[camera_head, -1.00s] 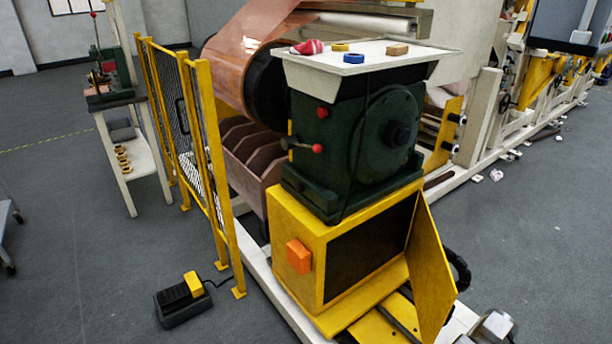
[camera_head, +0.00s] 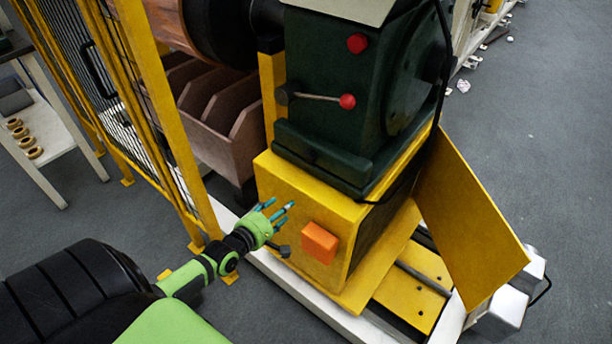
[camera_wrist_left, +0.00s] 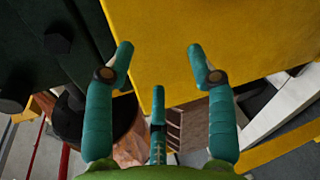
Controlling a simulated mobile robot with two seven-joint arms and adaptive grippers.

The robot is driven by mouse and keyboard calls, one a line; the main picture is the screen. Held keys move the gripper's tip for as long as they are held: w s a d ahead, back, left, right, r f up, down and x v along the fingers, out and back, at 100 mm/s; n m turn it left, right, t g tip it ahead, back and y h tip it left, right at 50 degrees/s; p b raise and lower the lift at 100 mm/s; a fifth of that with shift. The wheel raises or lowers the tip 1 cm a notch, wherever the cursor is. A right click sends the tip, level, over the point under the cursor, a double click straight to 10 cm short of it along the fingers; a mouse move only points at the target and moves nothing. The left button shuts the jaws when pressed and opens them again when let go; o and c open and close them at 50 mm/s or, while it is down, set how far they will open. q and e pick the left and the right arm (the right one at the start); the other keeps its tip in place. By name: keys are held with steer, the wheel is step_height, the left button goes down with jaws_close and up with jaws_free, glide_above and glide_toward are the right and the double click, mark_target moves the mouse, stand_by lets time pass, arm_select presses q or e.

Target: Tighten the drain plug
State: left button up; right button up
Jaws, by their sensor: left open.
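The dark green gearbox (camera_head: 325,85) stands on a yellow base box (camera_head: 300,200). A small dark bolt head (camera_head: 311,156), which may be the drain plug, sits low on its front. In the left wrist view a dark hexagonal head (camera_wrist_left: 57,43) shows on dark green metal at the upper left; I cannot tell if it is the same one. My left gripper (camera_head: 281,214) has green and teal fingers and is open and empty, left of the box's front face and below the gearbox. Its spread fingers show in the wrist view (camera_wrist_left: 160,60) before yellow metal. My right gripper is out of view.
An orange block (camera_head: 320,243) juts from the box front, right of my left gripper. A yellow mesh fence (camera_head: 165,130) stands at the left. A lever with a red knob (camera_head: 347,101) sticks out above. A yellow flap (camera_head: 470,215) hangs open at the right.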

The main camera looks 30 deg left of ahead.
mark_target(308, 158)
arm_select(q)
steer(key=w+d+r+n+t+h+b, duration=0.1)
steer(key=w+r+n+t+h, duration=0.25)
steer(key=r, duration=0.85)
steer(key=shift+n+y, duration=0.85)
steer(key=shift+y, duration=0.1)
steer(key=shift+w+d+f, duration=0.15)
steer(key=shift+w+d, duration=0.05)
steer(key=shift+w, duration=1.55)
steer(key=shift+w+d+f, duration=0.1)
steer(key=shift+w+d, duration=0.05)
steer(key=shift+w, duration=1.6)
jaws_close()
